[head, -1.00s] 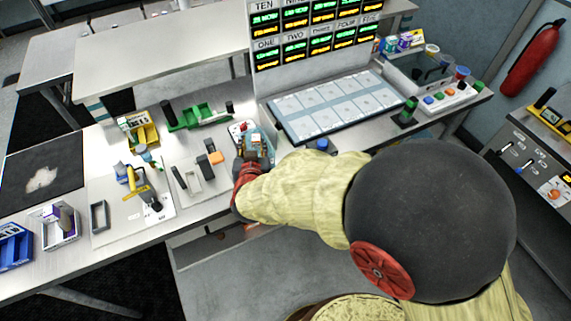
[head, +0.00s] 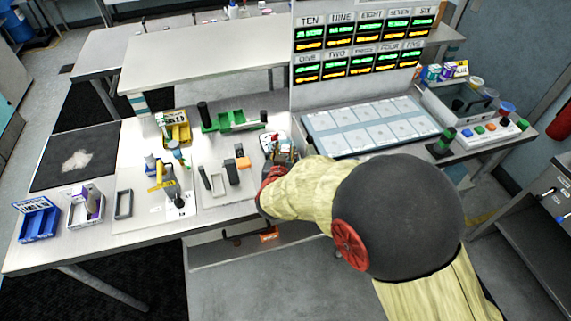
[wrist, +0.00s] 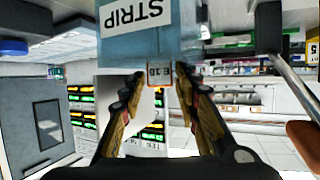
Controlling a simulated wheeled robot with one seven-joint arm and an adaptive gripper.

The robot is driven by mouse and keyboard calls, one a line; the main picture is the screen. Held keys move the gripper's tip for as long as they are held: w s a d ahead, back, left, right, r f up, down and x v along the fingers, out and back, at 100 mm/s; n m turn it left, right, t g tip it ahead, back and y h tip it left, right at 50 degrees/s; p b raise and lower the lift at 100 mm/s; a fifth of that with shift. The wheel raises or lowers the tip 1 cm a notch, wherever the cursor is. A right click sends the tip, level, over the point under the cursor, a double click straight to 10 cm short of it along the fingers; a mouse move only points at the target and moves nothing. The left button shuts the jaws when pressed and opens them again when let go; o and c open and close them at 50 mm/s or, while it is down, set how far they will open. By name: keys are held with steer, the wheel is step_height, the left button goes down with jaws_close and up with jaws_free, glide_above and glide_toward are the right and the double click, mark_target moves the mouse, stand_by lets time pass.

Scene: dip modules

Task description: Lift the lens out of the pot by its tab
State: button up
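In the wrist view, the blue see-through pot (wrist: 150,45) has a white "STRIP" label and fills the top middle. A small pale lettered tab (wrist: 158,72), with an orange-edged part below it, shows in front of the pot. My gripper (wrist: 157,78) is open, with one finger on each side of the tab and a visible gap on both sides. The lens body is not clearly visible. In the head view, my gripper (head: 286,157) is by the pot (head: 274,141) at the bench's right part; my arm hides much of this area.
A dark block with an orange piece (head: 241,163) and grey frames stand left of my gripper. A green rack (head: 228,122) and yellow bin (head: 176,131) are behind. A card board (head: 365,125) lies right, below the lit display panel (head: 360,45).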

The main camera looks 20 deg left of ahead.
steer(key=shift+c, duration=0.5)
jaws_close()
steer(key=shift+r, duration=0.1)
